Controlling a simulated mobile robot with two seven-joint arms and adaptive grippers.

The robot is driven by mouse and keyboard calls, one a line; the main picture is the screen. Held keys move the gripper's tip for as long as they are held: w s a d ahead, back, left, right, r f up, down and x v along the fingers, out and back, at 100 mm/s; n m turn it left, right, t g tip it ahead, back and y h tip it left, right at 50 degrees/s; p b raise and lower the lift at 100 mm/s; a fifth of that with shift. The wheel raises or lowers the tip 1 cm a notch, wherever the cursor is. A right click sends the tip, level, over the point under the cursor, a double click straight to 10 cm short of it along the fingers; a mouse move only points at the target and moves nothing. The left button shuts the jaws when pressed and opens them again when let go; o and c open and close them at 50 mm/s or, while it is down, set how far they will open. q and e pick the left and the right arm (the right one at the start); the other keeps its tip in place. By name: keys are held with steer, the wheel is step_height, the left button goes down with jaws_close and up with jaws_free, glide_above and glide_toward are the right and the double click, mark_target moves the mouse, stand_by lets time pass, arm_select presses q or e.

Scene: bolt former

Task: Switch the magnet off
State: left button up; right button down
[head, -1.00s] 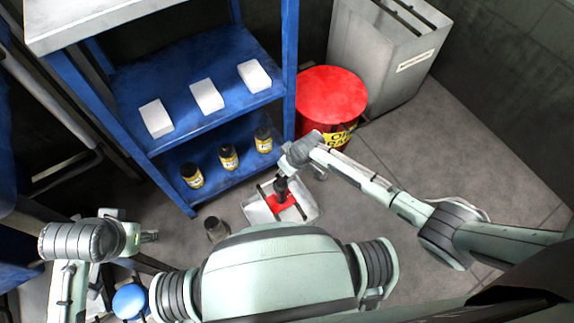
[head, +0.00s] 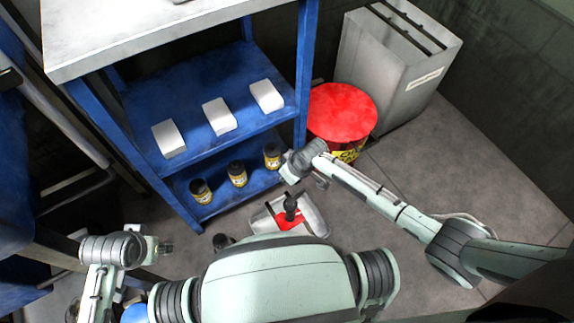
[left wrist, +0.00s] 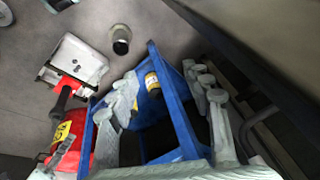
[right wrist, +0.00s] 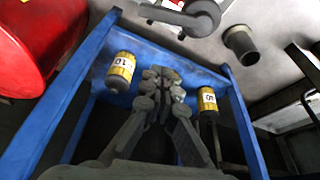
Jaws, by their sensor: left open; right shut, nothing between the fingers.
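I see no part labelled as a magnet. A pale tray-like device with a red patch (head: 317,217) and an upright black handle (head: 291,206) sits on the floor before the blue shelf. It also shows in the left wrist view (left wrist: 84,52); a dark handle (right wrist: 200,18) shows at the top of the right wrist view. My right gripper (right wrist: 162,82) is shut and empty, its fingertips facing the shelf; in the head view it hangs just above and behind the handle, apart from it. My left gripper (head: 163,247) is open and empty, well left of the device.
The blue shelf (head: 190,105) holds white blocks (head: 219,116) above and yellow-labelled bottles (head: 238,174) below. A red drum (head: 342,108) and a grey bin (head: 385,75) stand right of it. A dark cup (head: 222,242) stands on the floor. Floor at the right is clear.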

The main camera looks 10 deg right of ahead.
arm_select(q)
steer(key=f, duration=0.2)
steer(key=f+p, duration=0.1)
steer(key=shift+s+d+f, duration=0.25)
steer(key=shift+d+f, duration=0.05)
steer(key=shift+f, duration=0.1)
arm_select(e)
steer(key=v, duration=0.7)
steer(key=shift+s+d, duration=0.2)
steer(key=shift+s, duration=0.1)
